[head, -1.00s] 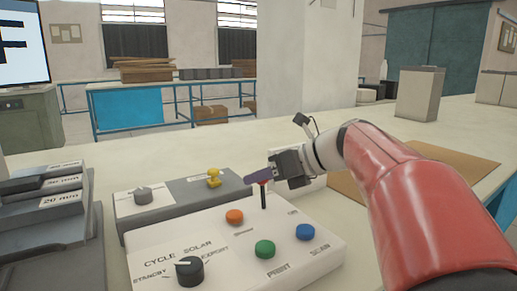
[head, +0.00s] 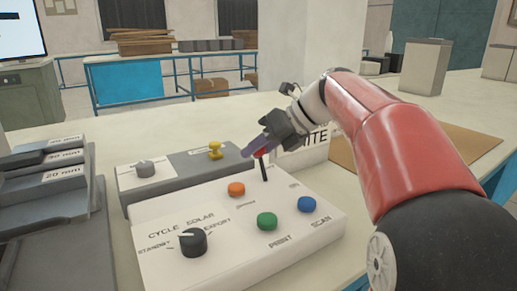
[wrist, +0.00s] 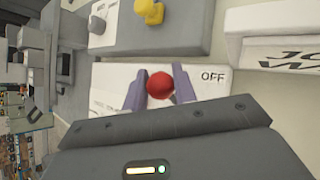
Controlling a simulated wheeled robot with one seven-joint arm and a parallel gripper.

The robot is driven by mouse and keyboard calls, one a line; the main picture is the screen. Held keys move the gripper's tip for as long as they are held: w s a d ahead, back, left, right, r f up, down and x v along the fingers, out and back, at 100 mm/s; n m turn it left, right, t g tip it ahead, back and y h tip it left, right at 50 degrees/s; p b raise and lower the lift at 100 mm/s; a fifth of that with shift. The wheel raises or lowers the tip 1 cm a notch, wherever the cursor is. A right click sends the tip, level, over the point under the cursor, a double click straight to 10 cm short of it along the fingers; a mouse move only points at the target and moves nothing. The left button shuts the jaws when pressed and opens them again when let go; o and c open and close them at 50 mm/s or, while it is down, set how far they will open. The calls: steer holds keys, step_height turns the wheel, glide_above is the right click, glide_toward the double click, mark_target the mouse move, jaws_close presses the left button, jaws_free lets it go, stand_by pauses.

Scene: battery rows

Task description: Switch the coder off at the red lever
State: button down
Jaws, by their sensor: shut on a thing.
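The red lever's knob (head: 261,153) tops a thin dark stem on a white control box (head: 160,268). In the wrist view the red knob (wrist: 160,85) sits between the two purple-grey fingertips of my gripper (wrist: 158,88). My gripper (head: 256,148) is shut on the knob in the head view, its fingers covering part of it. The stem leans slightly left at its top. The word OFF (wrist: 213,76) is printed beside the lever in the wrist view. Any marking on the opposite side is hidden by the fingers.
On the same box are an orange button (head: 236,189), a green button (head: 267,221), a blue button (head: 307,204) and a black dial (head: 193,242). Behind it is a grey box with a yellow knob (head: 215,150). Dark stepped blocks (head: 50,190) stand left.

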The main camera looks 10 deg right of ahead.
steer(key=c, duration=1.2)
jaws_free()
steer(key=shift+o, duration=0.2)
steer(key=v, duration=0.7)
steer(key=shift+s+d+r, duration=0.15)
steer(key=shift+d+r, duration=0.05)
steer(key=shift+r, duration=0.05)
